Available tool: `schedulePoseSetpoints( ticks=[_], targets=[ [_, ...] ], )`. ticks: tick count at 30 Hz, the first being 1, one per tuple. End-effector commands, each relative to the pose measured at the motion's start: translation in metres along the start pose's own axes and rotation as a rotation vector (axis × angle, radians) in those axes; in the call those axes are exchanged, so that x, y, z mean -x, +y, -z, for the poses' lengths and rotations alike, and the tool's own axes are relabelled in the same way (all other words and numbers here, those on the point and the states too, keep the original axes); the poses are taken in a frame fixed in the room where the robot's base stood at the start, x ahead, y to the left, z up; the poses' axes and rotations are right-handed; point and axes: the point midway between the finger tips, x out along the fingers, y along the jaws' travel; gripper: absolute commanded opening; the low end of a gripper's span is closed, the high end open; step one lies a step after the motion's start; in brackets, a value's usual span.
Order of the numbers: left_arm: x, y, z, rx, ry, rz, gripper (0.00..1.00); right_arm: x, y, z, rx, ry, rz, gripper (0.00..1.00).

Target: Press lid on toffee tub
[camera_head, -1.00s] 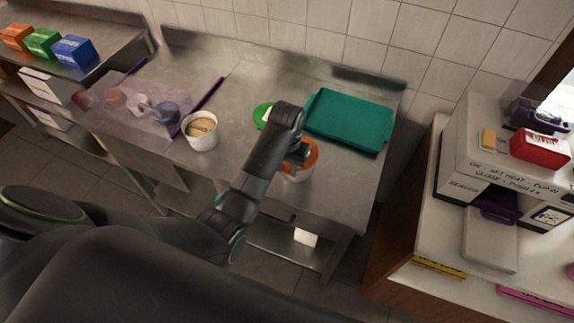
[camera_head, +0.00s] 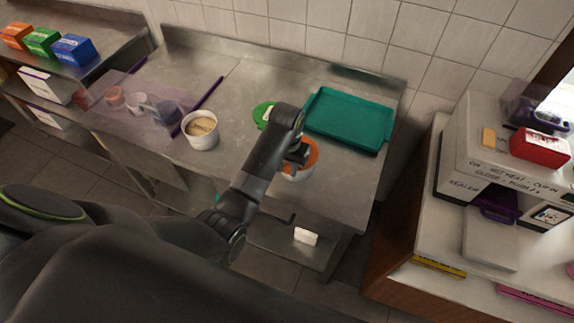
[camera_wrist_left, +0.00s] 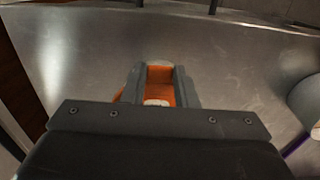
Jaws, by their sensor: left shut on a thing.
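An orange lid (camera_head: 313,150) lies over a white tub (camera_head: 299,174) near the front right of the steel table. My left gripper (camera_head: 302,157) is down at this lid and hides much of it. In the left wrist view, the orange lid (camera_wrist_left: 160,75) with a whitish patch shows between my two fingers, which are shut on it. I cannot tell whether the lid sits fully down on the rim. An open white tub (camera_head: 201,143) with tan contents stands to the left. My right gripper is not in view.
A green lid (camera_head: 261,115) lies behind my left arm. A teal tray (camera_head: 347,145) lies at the back right. A purple-edged clear sheet or panel (camera_head: 205,92) and small cups (camera_head: 138,104) are at the left. Bare table lies between the open tub and my arm.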

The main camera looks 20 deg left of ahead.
Motion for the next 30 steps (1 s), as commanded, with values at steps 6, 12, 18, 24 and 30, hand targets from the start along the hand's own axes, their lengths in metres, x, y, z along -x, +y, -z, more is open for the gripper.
schedulePoseSetpoints(
  ticks=[6,12,18,24,30],
  targets=[
    [-0.0002,0.0001,-0.0001,0.0,0.0,0.0,0.05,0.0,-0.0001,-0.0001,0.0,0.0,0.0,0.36],
    [-0.0002,0.0001,-0.0001,0.0,0.0,0.0,0.51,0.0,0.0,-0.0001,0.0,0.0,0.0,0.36],
    [-0.0002,0.0001,-0.0001,0.0,0.0,0.0,0.52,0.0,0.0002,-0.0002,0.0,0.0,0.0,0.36],
    [-0.0002,0.0,-0.0001,0.0,0.0,0.0,0.77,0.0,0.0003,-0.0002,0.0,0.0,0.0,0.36],
    [-0.0002,0.0,0.0,0.0,0.0,0.0,0.77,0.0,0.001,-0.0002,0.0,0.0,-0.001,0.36]
  ],
)
